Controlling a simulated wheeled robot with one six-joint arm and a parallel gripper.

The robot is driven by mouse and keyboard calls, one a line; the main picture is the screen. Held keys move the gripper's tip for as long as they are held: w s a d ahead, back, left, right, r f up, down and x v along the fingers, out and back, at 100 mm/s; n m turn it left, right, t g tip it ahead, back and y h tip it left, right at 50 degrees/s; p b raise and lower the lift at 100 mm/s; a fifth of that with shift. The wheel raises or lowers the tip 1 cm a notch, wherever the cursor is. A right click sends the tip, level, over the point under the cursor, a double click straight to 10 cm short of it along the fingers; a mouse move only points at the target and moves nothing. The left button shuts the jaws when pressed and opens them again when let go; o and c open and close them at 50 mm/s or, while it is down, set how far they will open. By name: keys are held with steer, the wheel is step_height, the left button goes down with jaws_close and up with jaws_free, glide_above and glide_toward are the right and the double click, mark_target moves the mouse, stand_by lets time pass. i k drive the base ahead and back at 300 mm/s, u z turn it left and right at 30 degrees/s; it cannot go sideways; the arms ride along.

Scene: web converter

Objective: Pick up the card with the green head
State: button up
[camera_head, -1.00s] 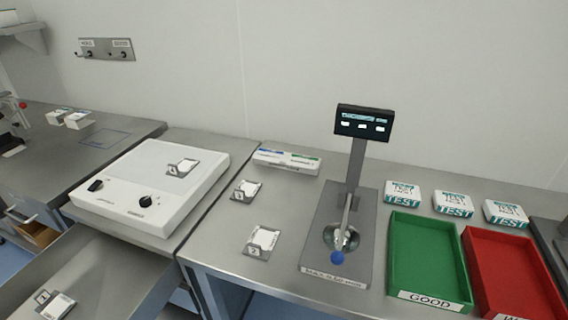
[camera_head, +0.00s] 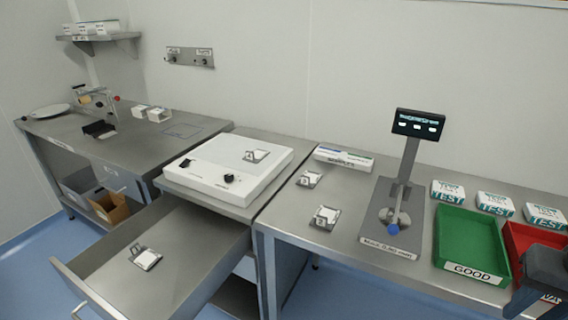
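A long white holder (camera_head: 343,157) lies at the back of the right-hand table in the head view. Nothing touches the holder. No gripper fingers show. A dark grey shape cuts into the lower right corner in front of the red tray, and I cannot tell what it is.
A scale-like stand with a display (camera_head: 419,124) stands right of the holder. A green tray (camera_head: 470,242) marked GOOD and several TEST boxes (camera_head: 448,192) are further right. Small card stands (camera_head: 325,217) lie in front. An open drawer (camera_head: 190,268) juts out at the left.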

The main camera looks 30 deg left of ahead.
mark_target(350, 157)
steer(key=u, duration=1.3)
steer(key=i, duration=1)
